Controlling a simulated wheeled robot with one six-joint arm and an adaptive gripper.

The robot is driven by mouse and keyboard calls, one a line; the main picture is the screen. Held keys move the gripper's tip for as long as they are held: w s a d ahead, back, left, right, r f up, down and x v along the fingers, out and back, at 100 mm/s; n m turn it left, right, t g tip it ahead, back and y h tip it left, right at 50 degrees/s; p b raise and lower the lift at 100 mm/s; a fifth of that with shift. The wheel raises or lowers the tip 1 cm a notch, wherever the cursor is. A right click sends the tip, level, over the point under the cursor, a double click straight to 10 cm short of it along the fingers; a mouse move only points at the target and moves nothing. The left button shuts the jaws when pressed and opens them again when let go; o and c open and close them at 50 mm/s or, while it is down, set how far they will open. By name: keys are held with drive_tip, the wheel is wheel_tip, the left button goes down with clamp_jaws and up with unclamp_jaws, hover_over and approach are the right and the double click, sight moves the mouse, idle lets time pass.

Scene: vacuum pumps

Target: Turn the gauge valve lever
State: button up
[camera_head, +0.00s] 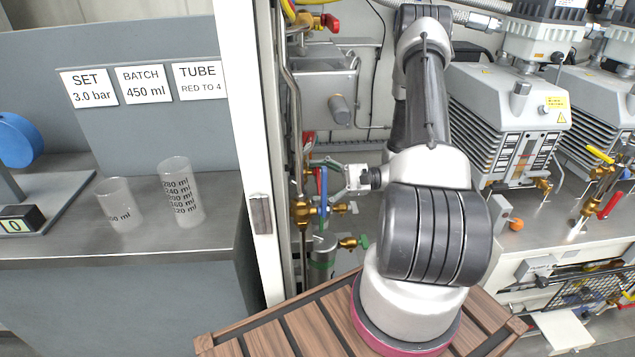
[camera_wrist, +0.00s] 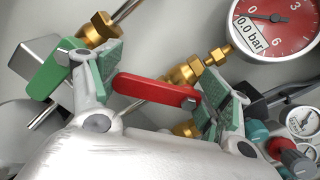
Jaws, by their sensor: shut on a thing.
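In the wrist view a red lever (camera_wrist: 155,90) lies between the two green pads of my gripper (camera_wrist: 157,84). The pads are shut on it, near its two ends. Brass fittings (camera_wrist: 182,74) sit behind the lever. A red-faced gauge (camera_wrist: 278,24) at the upper right has a label reading 0.0 bar. In the head view my gripper (camera_head: 325,178) reaches left to the brass valves, close to a blue lever (camera_head: 322,190). The fingers partly hide the valves there.
A green lever (camera_wrist: 56,72) is close to the left finger in the wrist view. Small white gauges (camera_wrist: 302,122) and coloured knobs are at the lower right. A white cabinet post (camera_head: 251,150) stands left of the valves, and pumps (camera_head: 512,120) stand to the right.

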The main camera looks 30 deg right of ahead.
drive_tip(key=n, duration=0.3)
drive_tip(key=f+n, duration=0.1)
drive_tip(key=n, duration=0.1)
drive_tip(key=shift+w+d+f, duration=0.1)
drive_tip(key=shift+w+d, duration=0.05)
drive_tip(key=shift+w, duration=0.25)
drive_tip(key=n, duration=0.3)
drive_tip(key=w+n, duration=0.1)
drive_tip(key=n, duration=0.1)
drive_tip(key=shift+d+f+n, duration=0.25)
drive_tip(key=shift+f+n, duration=0.05)
drive_tip(key=shift+f, duration=0.05)
drive_tip(key=shift+w, duration=0.1)
drive_tip(key=o, duration=1.2)
drive_tip(key=shift+c, duration=0.2)
drive_tip(key=v, duration=1.2)
